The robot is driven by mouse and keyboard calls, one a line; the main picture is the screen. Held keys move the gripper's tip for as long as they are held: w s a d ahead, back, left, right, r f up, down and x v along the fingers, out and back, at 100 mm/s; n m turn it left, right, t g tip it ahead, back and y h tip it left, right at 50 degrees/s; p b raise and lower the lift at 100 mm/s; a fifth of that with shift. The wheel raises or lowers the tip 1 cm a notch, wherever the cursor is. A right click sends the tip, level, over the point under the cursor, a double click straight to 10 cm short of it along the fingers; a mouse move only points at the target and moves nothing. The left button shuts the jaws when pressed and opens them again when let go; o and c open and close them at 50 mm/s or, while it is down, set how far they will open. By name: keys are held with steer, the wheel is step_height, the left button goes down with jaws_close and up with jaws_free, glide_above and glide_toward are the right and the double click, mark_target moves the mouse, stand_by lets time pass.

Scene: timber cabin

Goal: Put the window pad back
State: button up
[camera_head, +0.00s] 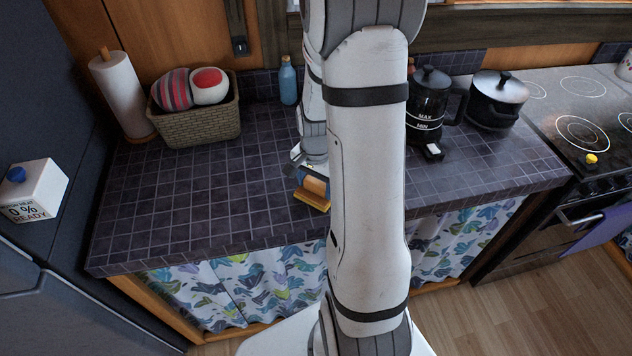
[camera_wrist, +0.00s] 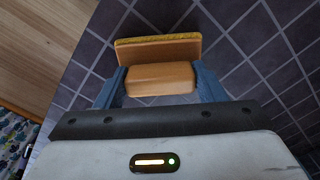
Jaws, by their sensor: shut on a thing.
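The window pad has an orange-brown grip block and a flat plate with a yellow pad layer along its edge. In the wrist view the window pad (camera_wrist: 160,52) sits between the two blue-grey fingers of my gripper (camera_wrist: 161,82), which is shut on its block. In the head view the pad (camera_head: 312,200) shows just left of my arm, over the front part of the dark tiled counter (camera_head: 190,205). My gripper (camera_head: 311,174) is partly hidden there by my own arm. I cannot tell whether the pad touches the tiles.
A wicker basket (camera_head: 197,127) with cloth items, a paper towel roll (camera_head: 119,95) and a blue bottle (camera_head: 288,82) stand at the back left. A black kettle (camera_head: 429,107) and a pot (camera_head: 497,100) stand right of my arm, near the stove (camera_head: 575,105). The left counter is clear.

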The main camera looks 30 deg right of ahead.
mark_target(315, 182)
steer(key=o, duration=0.9)
steer(key=shift+r, duration=0.1)
step_height(315, 182, up, 11)
steer(key=s+a+r+n+t, duration=0.1)
steer(key=s+a+r+n, duration=0.2)
steer(key=s+a+n, duration=0.1)
steer(key=s+a+r+n+t, duration=0.1)
steer(key=s+a+r+n, duration=0.2)
steer(key=s+a+n, duration=0.1)
steer(key=s+a+r+n+t+b, duration=0.1)
steer(key=s+a+r+n, duration=0.2)
steer(key=s+a+n, duration=0.1)
steer(key=shift+s, duration=0.35)
